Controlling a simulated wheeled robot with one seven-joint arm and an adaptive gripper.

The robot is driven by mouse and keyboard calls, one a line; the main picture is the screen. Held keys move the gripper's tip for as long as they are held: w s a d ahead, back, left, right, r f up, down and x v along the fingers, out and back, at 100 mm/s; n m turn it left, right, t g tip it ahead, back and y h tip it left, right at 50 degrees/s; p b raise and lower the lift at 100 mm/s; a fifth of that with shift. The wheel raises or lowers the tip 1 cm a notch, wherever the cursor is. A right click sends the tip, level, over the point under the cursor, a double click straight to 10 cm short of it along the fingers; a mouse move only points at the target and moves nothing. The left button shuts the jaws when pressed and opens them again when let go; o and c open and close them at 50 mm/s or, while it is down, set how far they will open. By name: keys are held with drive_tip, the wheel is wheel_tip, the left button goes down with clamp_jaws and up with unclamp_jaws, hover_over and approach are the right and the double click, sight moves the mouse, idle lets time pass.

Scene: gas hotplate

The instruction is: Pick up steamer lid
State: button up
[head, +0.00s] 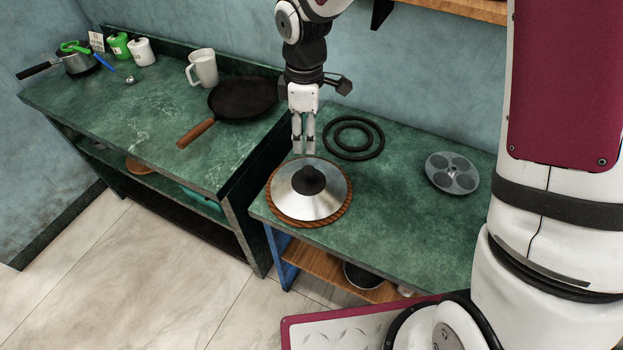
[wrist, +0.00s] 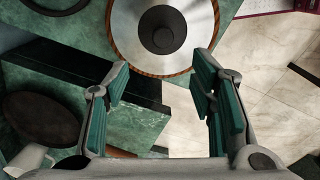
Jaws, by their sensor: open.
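The steamer lid (head: 297,199) is a shiny silver cone with a black knob (head: 308,179) on top. It lies on a round brown woven mat (head: 327,222) at the front left of the lower green counter. In the wrist view the lid (wrist: 190,40) is at the top centre, with its knob (wrist: 163,37) facing the camera. My gripper (head: 304,150) points down just above and behind the lid, apart from it. In the wrist view its two teal-padded fingers (wrist: 163,95) are spread with nothing between them.
A black ring burner (head: 353,138) and a grey plate with round hollows (head: 452,172) lie on the same counter. A dark frying pan (head: 243,98) and a white mug (head: 203,68) stand on the higher counter at left. The lower counter's middle is clear.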

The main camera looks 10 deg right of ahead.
sight(309, 169)
wheel_tip(309, 169, down, 8)
drive_tip(key=shift+s+r, duration=0.1)
drive_tip(key=shift+r, duration=0.15)
drive_tip(key=shift+s+d+f+p, duration=0.1)
drive_tip(key=shift+f+p, duration=0.3)
drive_tip(key=shift+f, duration=0.9)
drive_tip(key=shift+s+d+f+p, duration=0.1)
drive_tip(key=shift+f+p, duration=0.25)
drive_tip(key=shift+f, duration=0.95)
clamp_jaws()
